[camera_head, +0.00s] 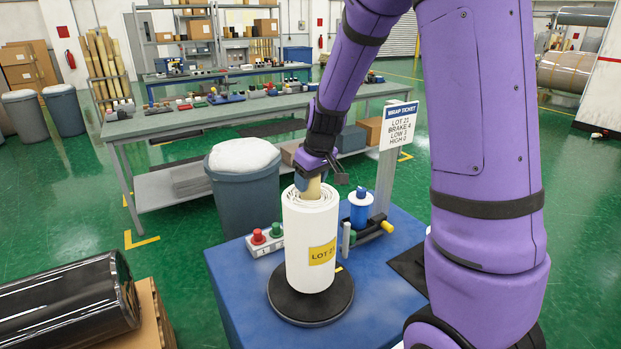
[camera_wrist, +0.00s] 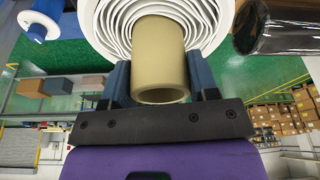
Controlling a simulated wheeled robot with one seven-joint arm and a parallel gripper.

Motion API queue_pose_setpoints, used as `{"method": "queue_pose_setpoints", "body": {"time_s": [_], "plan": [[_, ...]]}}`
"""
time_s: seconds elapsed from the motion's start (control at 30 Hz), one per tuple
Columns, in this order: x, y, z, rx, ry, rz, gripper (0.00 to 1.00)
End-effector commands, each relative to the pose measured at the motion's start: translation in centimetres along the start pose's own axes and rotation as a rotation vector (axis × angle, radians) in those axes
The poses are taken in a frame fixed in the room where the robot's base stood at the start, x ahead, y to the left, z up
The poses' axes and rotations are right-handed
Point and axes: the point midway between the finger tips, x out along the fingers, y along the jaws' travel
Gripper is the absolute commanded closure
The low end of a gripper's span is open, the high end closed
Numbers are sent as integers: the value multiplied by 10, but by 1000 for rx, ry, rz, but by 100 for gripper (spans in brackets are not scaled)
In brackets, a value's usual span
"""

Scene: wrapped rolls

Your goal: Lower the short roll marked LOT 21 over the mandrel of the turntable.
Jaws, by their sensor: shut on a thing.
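The white short roll (camera_head: 311,235) stands upright over the black turntable (camera_head: 344,300), its yellow LOT 21 label facing me. Its tan core (camera_head: 313,188) sticks out of the top. My gripper (camera_head: 309,184) is above the roll, shut on this core. In the wrist view, the blue fingers grip the core (camera_wrist: 160,62) from both sides, with the white wraps (camera_wrist: 95,22) beyond it. The mandrel is hidden by the roll. I cannot tell whether the roll's bottom edge touches the turntable.
The turntable is on a blue stand (camera_head: 235,285). A button box (camera_head: 265,240) is left of the roll; a blue film spool (camera_head: 360,208) and ticket sign (camera_head: 398,125) are right. A grey bin (camera_head: 243,190) stands behind.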

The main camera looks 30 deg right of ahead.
Motion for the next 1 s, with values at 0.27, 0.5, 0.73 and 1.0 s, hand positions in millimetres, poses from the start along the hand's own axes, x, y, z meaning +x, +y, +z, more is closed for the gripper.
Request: {"method": "queue_pose_setpoints", "body": {"time_s": [0.27, 0.5, 0.73, 1.0], "plan": [[3, 0, 0, 0, 1, 0, 100], [6, 0, 1, 1, 2, 1, 100], [8, 0, 2, 1, 1, 1, 100], [12, 0, 3, 1, 0, 1, 100]]}}
